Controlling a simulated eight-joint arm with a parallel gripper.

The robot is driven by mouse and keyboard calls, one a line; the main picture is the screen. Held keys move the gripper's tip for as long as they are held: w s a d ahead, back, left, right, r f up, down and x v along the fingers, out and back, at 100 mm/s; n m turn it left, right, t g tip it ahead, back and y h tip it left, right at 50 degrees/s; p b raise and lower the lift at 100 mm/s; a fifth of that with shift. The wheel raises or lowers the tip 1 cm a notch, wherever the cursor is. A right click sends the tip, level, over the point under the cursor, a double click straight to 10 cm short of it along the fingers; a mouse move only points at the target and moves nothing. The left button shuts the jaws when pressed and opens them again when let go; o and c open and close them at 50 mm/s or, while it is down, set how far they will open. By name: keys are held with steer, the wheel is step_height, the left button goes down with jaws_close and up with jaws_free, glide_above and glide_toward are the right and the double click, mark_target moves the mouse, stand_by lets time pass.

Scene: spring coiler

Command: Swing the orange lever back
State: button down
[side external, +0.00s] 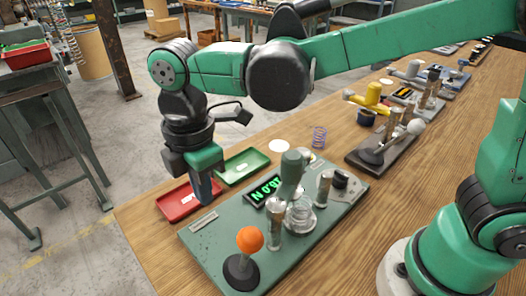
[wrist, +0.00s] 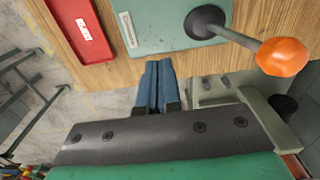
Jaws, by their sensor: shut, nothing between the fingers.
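The orange lever has a round orange knob (side external: 249,239) on a short shaft with a dark round base (side external: 241,272). It stands at the front corner of a green machine plate (side external: 205,249). In the wrist view the knob (wrist: 283,57) is at the upper right, with its grey shaft running up left to the dark base (wrist: 207,21). My gripper (side external: 205,199) is shut and empty, pointing down above the plate's left edge, behind the lever and apart from it. In the wrist view its blue fingers (wrist: 159,75) lie together, left of the knob.
A red tray (side external: 178,204) and a green tray (side external: 243,166) lie beside the plate. A lit display (side external: 266,190), metal posts (side external: 275,222) and a green-topped column (side external: 291,170) stand on the plate. More devices (side external: 385,140) stand farther back on the wooden table.

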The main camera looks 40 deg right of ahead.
steer(key=shift+s+r, duration=0.15)
steer(key=shift+s, duration=0.35)
steer(key=shift+s+r, duration=0.15)
steer(key=shift+s, duration=0.35)
steer(key=shift+s, duration=0.1)
steer(key=shift+s+r, duration=0.1)
steer(key=shift+s, duration=0.9)
steer(key=shift+s, duration=0.1)
steer(key=shift+s, duration=1)
